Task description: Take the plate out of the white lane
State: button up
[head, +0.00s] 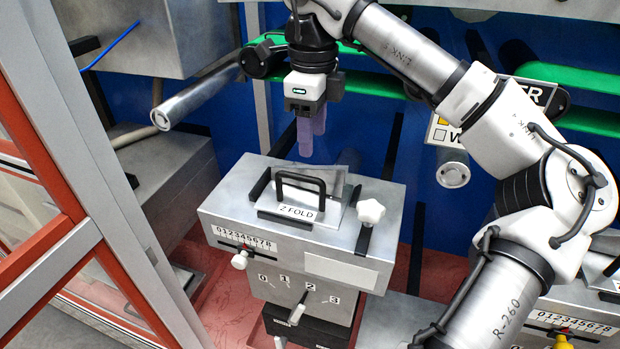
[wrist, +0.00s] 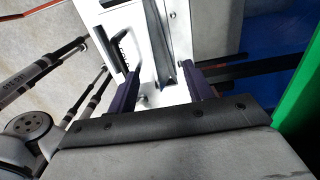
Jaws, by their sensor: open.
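The near grey machine with white knobs (head: 235,205) carries a metal plate piece (head: 330,215) labelled "2 FOLD" with a black loop handle (head: 300,181) on its top. A thin grey sheet stands up just behind the handle; I cannot tell whether it is part of the same plate. My gripper (head: 312,133) hangs above and behind the handle, purple fingers pointing down, open and apart from it. In the wrist view the fingers (wrist: 163,92) are spread with nothing held, and the black handle (wrist: 122,50) lies beyond the left finger.
A white star knob (head: 371,211) stands right of the plate. A red-framed panel (head: 60,235) closes the left; green shelves (head: 385,85) run behind.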

aim_at(311, 167)
notch_tip(311, 167, down, 8)
jog(key=shift+s+a+f+p, duration=0.1)
jog(key=shift+p, duration=0.95)
grip_shut()
